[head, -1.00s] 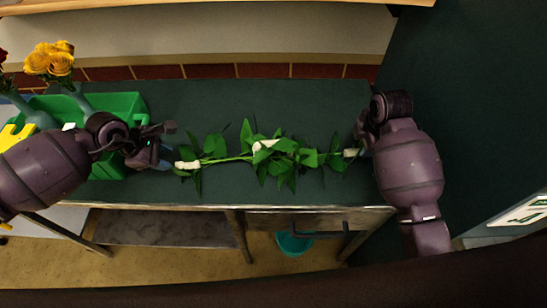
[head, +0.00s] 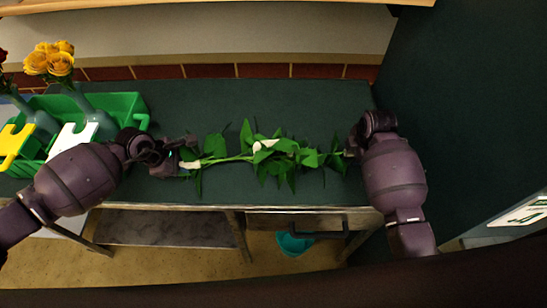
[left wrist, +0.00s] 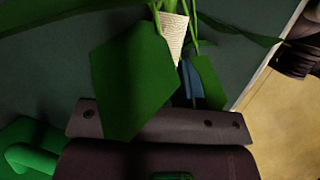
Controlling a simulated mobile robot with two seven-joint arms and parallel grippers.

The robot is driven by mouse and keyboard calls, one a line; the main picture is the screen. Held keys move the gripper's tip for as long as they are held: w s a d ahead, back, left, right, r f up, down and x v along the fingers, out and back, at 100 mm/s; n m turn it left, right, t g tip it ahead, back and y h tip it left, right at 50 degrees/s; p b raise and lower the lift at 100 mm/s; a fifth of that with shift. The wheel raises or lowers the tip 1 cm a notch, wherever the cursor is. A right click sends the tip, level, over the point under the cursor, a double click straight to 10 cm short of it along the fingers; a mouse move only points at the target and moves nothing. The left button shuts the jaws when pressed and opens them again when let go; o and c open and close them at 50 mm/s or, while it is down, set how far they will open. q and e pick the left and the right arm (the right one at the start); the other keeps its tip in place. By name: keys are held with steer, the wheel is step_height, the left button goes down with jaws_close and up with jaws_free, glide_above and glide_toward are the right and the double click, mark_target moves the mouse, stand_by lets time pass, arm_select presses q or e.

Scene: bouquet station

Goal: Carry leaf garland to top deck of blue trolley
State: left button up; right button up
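The leaf garland (head: 285,150), a green leafy strand with white wrapped ends and white patches, lies lengthwise on the dark green table top. My left gripper (head: 183,160) is at its left end, beside or around the white wrapping. In the left wrist view the white wrap (left wrist: 174,36) shows close in front of the gripper, and a large leaf (left wrist: 130,80) hides much of the fingers. My right gripper (head: 350,147) is at the garland's right end, with its fingers mostly hidden.
A green crate (head: 125,103) with white and yellow tags stands at the table's left, beside yellow roses (head: 50,60). A dark green wall or panel (head: 470,100) rises on the right. A teal bucket (head: 293,243) is under the table. The table behind the garland is clear.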

arm_select(q)
steer(key=c, duration=0.5)
arm_select(e)
steer(key=c, duration=0.4)
jaws_close()
arm_select(q)
steer(key=shift+r, duration=0.15)
arm_select(e)
steer(key=shift+r, duration=0.15)
